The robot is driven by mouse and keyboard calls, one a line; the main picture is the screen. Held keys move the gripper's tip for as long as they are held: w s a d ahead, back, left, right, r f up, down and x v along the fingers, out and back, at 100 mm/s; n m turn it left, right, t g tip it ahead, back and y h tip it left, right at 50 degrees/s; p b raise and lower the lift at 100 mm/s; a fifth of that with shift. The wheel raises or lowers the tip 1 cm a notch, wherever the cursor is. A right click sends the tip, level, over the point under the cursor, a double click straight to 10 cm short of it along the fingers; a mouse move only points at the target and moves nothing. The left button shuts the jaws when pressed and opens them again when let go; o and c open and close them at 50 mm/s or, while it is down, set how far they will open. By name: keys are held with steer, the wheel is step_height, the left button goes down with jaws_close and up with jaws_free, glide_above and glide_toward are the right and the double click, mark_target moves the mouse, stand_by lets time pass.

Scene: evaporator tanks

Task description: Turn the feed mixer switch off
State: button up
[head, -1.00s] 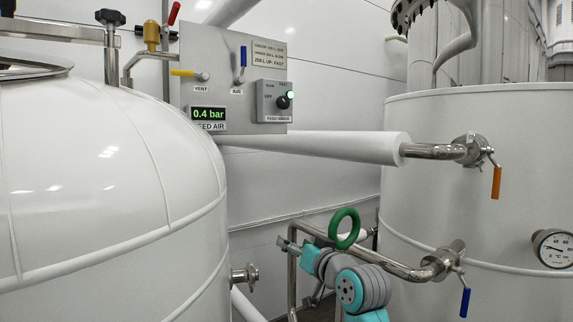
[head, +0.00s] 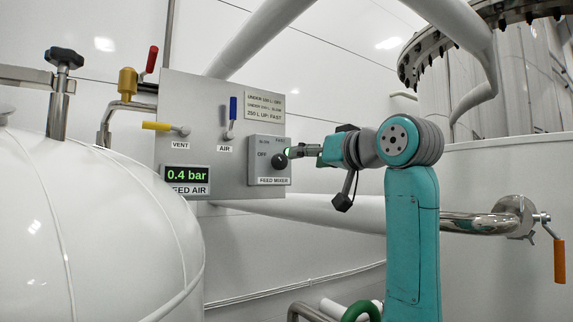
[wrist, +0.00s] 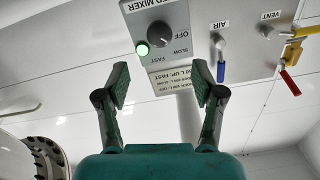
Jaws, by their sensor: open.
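The feed mixer switch is a black rotary knob (head: 279,161) on a small grey box (head: 267,172) at the lower right of the panel. It also shows near the top of the wrist view (wrist: 160,33), which is upside down. The box reads OFF, SLOW and FAST, and a green lamp (wrist: 142,48) beside the knob is lit. I cannot clearly tell where the knob points. My gripper (wrist: 161,75) is open and empty, its fingers spread apart. In the head view my gripper (head: 294,152) is just right of the knob, and its tips overlap the box's edge.
The panel also carries a yellow vent handle (head: 160,126), a blue air handle (head: 233,108) and a display (head: 187,177) reading 0.4 bar. A red-handled valve (head: 151,60) stands left of it. A white pipe (head: 320,210) runs below. A tank (head: 80,220) fills the lower left.

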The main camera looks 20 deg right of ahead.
mark_target(282, 162)
steer(key=x, duration=1)
steer(key=shift+w, duration=0.4)
steer(key=shift+c, duration=0.3)
steer(key=c, duration=1.1)
